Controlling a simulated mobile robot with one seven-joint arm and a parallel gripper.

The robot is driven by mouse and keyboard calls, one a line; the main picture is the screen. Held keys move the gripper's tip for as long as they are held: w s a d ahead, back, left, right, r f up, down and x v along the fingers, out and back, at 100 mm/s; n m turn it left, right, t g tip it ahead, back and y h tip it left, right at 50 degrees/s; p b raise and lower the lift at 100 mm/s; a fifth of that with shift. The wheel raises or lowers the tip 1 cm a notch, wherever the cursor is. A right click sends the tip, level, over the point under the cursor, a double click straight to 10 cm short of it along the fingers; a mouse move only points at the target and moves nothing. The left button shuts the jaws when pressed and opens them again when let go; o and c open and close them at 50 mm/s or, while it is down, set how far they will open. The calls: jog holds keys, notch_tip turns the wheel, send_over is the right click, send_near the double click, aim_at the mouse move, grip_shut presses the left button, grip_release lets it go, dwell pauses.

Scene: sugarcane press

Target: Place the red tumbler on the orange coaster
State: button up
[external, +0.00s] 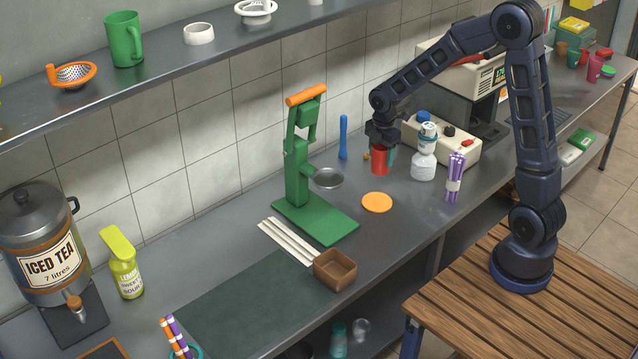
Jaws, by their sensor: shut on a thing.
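The red tumbler (380,163) is upright at the back of the grey counter, to the right of the green press. My gripper (381,146) points down over it and is shut on its upper part. I cannot tell whether the tumbler's base touches the counter. The orange coaster (377,202) is a flat round disc lying bare on the counter, nearer the camera than the tumbler and a short way apart from it. The arm's wrist hides the tumbler's rim.
The green press (300,180) stands left of the coaster, with a metal bowl (328,178) beside it. A white bottle (424,160) and a bundle of purple straws (454,178) stand to the right. The counter around the coaster is clear.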

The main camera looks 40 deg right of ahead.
notch_tip(320, 180, down, 13)
jog(key=shift+r, duration=0.2)
dwell(0.4)
jog(key=shift+f, duration=0.15)
jog(key=o, duration=1)
